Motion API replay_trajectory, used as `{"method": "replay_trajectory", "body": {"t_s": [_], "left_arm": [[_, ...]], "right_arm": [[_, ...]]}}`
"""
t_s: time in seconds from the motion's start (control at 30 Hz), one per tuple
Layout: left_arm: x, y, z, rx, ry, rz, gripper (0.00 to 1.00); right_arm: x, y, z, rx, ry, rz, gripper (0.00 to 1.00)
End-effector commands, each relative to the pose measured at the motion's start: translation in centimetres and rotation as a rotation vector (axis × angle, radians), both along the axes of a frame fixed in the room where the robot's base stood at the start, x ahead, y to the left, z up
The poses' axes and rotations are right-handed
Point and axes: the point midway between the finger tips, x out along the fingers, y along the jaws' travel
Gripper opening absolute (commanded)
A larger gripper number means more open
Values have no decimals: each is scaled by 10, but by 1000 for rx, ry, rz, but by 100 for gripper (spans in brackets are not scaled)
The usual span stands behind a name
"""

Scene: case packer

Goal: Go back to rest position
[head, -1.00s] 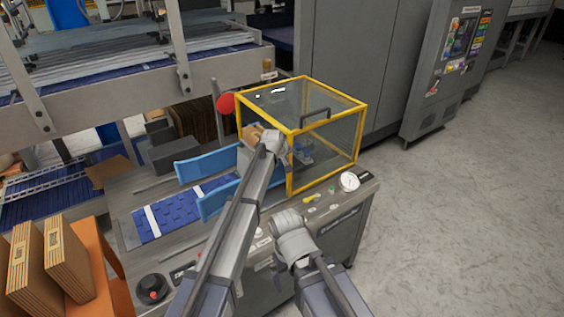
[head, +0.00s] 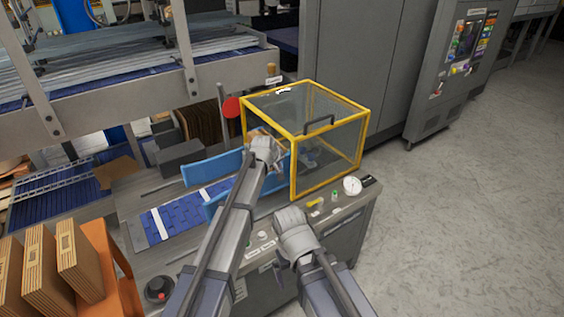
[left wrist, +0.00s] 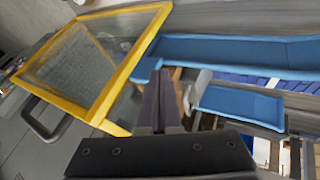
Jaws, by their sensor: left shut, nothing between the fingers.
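My left gripper (head: 272,163) is over the blue-railed conveyor, at the open left side of the yellow-framed guard (head: 330,150). Its wrist hides most of it in the head view. In the left wrist view its dark fingers (left wrist: 160,100) are together with nothing between them. My right arm ends at a grey wrist (head: 293,225) above the front control panel. Its fingers are hidden, so I cannot tell their state. A brown carton (head: 257,138) shows partly behind my left wrist, inside or beside the guard.
Blue side rails (head: 212,167) flank the blue belt (head: 185,216). Flat cartons (head: 78,265) stand on an orange rack at lower left. Open floor (head: 480,220) lies to the right.

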Motion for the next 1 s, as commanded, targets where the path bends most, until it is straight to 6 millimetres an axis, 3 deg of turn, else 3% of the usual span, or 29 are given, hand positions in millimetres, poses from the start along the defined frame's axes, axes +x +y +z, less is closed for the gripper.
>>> {"method": "replay_trajectory", "body": {"t_s": [0.03, 0.2, 0.57, 0.67, 0.77, 1.0], "left_arm": [[-9, 4, 17, 0, 1, 1, 0], [-23, 9, 35, 0, 1, 1, 0], [-28, 11, 38, 1, 2, 0, 0], [-43, 12, 35, 21, 17, -20, 0], [-88, 14, 25, 87, 69, -90, 0], [-254, 40, -5, 331, 291, -387, 0]], "right_arm": [[0, 0, 17, 0, 0, 0, 100], [0, 0, 35, 0, 0, 1, 100], [0, 0, 38, 0, 0, 1, 100], [0, 0, 38, 0, 0, 1, 100], [0, 0, 36, 0, 0, 1, 100], [0, 0, 32, 0, 0, 1, 100]]}}
